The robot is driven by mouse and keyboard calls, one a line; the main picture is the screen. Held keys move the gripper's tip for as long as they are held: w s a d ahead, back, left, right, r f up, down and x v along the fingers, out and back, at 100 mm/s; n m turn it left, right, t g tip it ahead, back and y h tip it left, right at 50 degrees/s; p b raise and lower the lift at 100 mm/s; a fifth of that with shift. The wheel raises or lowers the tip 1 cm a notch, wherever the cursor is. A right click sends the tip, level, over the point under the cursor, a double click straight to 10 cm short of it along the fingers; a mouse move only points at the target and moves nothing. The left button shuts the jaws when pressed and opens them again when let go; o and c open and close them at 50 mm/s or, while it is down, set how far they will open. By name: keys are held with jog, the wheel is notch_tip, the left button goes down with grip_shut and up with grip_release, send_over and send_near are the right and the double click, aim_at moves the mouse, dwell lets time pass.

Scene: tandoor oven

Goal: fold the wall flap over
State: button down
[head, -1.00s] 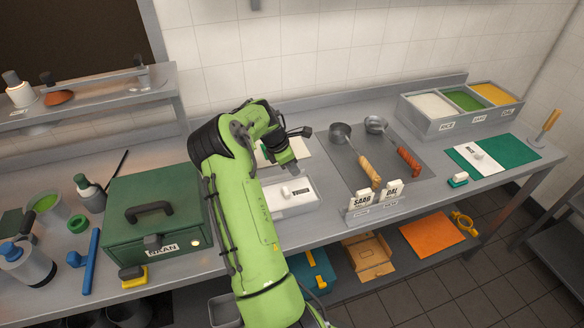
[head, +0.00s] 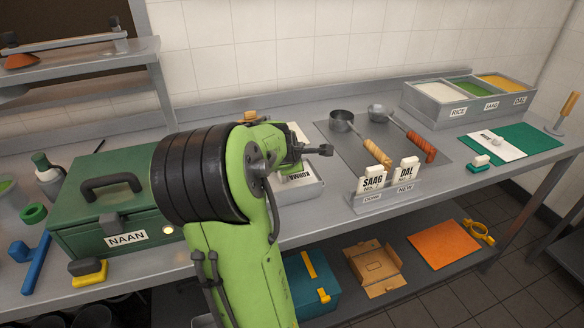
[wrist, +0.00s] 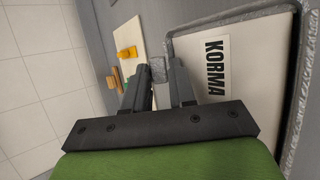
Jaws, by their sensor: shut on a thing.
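My gripper (wrist: 160,76) shows in the wrist view with its fingers shut on a small grey block (wrist: 157,66). The block is beside the rim of the white KORMA container (wrist: 264,58); I cannot tell whether it touches it. An open brown cardboard box (head: 372,268) with flaps lies on the lower shelf, well away from my gripper. I cannot make out for certain which piece is the wall flap.
A green NAAN box (head: 85,215) stands left of my arm. A pale board (wrist: 127,35) with a yellow piece lies behind the container. Two ladles (head: 365,150) and the SAAG and DAL card stand (head: 388,196) are to the right. A teal box (head: 312,285) is below.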

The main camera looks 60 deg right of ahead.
jog(key=shift+s+a+h+b, duration=0.1)
jog(key=shift+h+b, duration=0.4)
jog(key=shift+b, duration=0.3)
jog(key=c, duration=1)
grip_release()
